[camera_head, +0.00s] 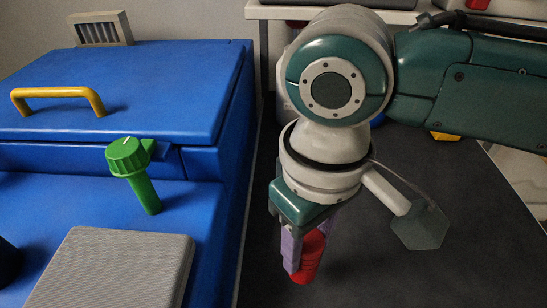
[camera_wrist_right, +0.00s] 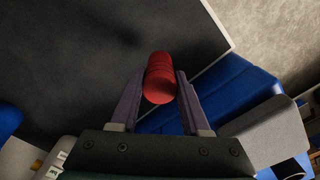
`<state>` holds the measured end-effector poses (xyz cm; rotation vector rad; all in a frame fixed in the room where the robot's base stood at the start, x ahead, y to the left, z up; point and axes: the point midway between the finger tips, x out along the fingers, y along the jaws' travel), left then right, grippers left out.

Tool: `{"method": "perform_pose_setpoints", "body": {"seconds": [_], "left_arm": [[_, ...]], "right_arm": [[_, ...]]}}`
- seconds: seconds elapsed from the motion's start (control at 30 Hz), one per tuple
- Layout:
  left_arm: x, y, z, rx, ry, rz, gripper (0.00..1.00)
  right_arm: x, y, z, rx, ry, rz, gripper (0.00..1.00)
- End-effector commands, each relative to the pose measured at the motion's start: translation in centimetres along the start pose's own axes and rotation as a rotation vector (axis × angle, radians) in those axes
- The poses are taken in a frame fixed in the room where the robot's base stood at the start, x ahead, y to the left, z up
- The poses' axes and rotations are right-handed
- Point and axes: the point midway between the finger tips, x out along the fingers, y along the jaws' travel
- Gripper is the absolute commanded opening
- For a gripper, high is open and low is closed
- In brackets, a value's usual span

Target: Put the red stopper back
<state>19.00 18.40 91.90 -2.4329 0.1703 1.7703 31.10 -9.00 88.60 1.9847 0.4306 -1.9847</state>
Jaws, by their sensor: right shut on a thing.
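The red stopper (camera_head: 307,262) is a ridged, roughly cylindrical piece. My right gripper (camera_head: 302,250) points down and is shut on it, with the purple fingers on either side. In the right wrist view the stopper (camera_wrist_right: 160,78) sits between the two fingertips (camera_wrist_right: 158,84). In the head view it hangs over the dark surface, just right of the blue machine (camera_head: 190,205), apart from it. No opening for the stopper can be made out in either view. My left gripper is not in view.
A green knob (camera_head: 127,157) stands on the blue machine, near its yellow handle (camera_head: 58,94). A grey pad (camera_head: 115,270) lies at the front. The dark surface (camera_head: 440,270) right of the machine is largely clear. A pale shelf (camera_head: 270,11) is at the back.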

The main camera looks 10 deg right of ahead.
Motion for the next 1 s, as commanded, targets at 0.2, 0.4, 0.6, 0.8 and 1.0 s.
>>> {"method": "perform_pose_setpoints", "body": {"seconds": [0.2, 0.4, 0.6, 0.8, 1.0], "left_arm": [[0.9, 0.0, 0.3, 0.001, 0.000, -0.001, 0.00], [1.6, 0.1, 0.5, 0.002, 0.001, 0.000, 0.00], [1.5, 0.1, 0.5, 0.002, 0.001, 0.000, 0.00], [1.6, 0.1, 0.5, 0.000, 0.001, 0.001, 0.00], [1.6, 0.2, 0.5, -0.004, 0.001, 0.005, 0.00]], "right_arm": [[2.6, 0.0, 0.1, -0.001, -0.002, 0.000, 0.00], [5.0, 0.0, 0.0, 0.000, 0.000, 0.000, 0.00], [5.0, 0.0, 0.0, -0.001, 0.001, 0.000, 0.00], [5.3, 0.0, 0.0, -0.001, 0.000, 0.000, 0.47], [5.2, 0.0, 0.0, -0.001, 0.000, 0.000, 0.70]]}}
